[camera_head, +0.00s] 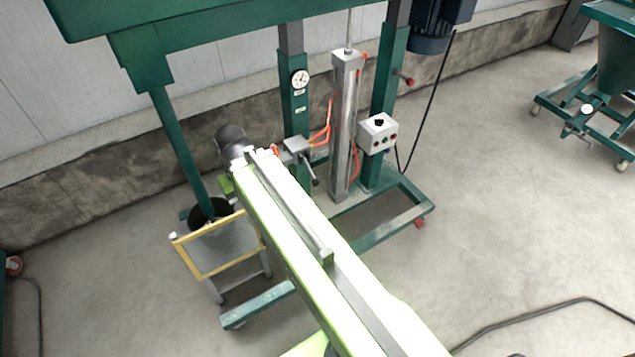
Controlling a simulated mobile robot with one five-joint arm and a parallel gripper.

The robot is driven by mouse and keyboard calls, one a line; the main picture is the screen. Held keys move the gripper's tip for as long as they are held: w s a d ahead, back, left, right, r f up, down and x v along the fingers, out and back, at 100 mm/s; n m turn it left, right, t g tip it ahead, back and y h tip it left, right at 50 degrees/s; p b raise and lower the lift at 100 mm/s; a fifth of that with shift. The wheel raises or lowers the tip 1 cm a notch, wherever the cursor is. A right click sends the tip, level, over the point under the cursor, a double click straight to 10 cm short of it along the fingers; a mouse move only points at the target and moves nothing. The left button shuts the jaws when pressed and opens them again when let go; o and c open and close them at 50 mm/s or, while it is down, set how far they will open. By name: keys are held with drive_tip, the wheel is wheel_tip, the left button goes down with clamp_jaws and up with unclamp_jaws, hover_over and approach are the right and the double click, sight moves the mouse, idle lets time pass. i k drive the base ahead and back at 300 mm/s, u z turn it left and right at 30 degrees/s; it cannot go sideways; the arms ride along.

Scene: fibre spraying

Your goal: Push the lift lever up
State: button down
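A small lever (309,172) hangs below a grey valve box (297,146) on the left green column (294,95). Orange hoses run from this box toward the central grey cylinder (345,125). The lever slants down and to the right. My light green arm reaches from the bottom right toward the upper left. Its dark end, with my gripper (235,147), shows left of the valve box, apart from the lever in the picture. The fingers cannot be made out, so I cannot see whether they are open or shut.
A control box (378,133) sits on the right column. A green beam (200,22) crosses above, with a slanted post down to a black bucket (208,212). A yellow-framed cart (220,248) stands left of my arm.

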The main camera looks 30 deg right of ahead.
sight(316, 181)
drive_tip(key=u, duration=1.8)
drive_tip(key=k, duration=2.25)
drive_tip(key=z, duration=0.5)
drive_tip(key=i, duration=1.5)
